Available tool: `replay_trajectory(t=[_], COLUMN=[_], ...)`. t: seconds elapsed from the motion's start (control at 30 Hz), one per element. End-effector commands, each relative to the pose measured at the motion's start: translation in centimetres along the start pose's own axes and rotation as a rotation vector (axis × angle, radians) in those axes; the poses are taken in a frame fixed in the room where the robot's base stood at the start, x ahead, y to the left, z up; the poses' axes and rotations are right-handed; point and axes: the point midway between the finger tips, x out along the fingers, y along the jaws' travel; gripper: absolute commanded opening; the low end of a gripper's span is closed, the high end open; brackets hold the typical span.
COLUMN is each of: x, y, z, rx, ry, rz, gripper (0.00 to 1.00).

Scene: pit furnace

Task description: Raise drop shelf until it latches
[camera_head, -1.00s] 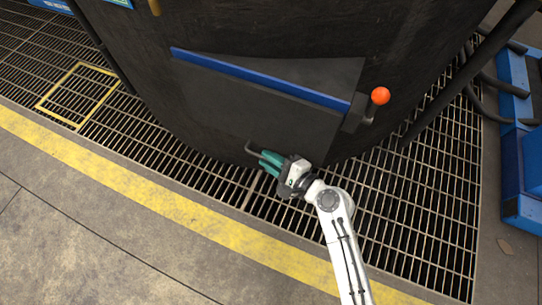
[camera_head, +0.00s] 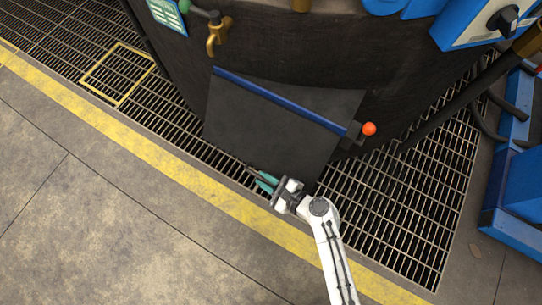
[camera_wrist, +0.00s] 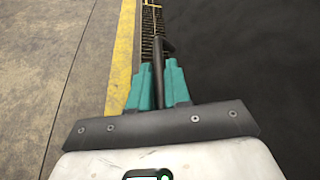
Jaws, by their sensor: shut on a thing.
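The drop shelf (camera_head: 270,115) is a dark flat panel on the round black furnace wall, with a blue strip (camera_head: 280,97) along its wall side. It slopes outward toward me; whether it is level I cannot tell. My gripper (camera_head: 265,183), with teal fingers, is at its outer edge, shut on a thin dark handle bar. In the wrist view the handle bar (camera_wrist: 158,70) runs between both fingers (camera_wrist: 158,88), and a dark surface fills the right side. An orange ball knob (camera_head: 369,129) on a dark bracket sits at the strip's right end; any latch inside is hidden.
Metal floor grating (camera_head: 420,200) surrounds the furnace, bordered by a yellow line (camera_head: 130,130). A brass valve (camera_head: 218,35) and a blue control box (camera_head: 490,20) are above. Blue equipment (camera_head: 515,200) stands at right. Concrete floor at the lower left is clear.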

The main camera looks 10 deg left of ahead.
Motion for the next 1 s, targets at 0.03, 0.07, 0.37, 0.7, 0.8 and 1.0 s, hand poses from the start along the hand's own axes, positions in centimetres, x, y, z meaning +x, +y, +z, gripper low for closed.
replay_trajectory(t=[0.03,0.07,0.37,0.7,0.8,1.0], x=[-0.7,-0.9,-2.5,-4.4,-5.0,-6.1], y=[-0.1,0.1,0.9,0.8,0.6,-0.3], z=[1.5,1.9,5.9,10.7,12.2,15.0], rx=[0.032,0.049,0.231,0.448,0.516,0.651], ry=[0.002,0.002,0.000,-0.002,-0.002,-0.003], rz=[0.014,0.022,0.096,0.184,0.212,0.266], gripper=[0.00,0.00,0.00,0.00,0.00,0.00])
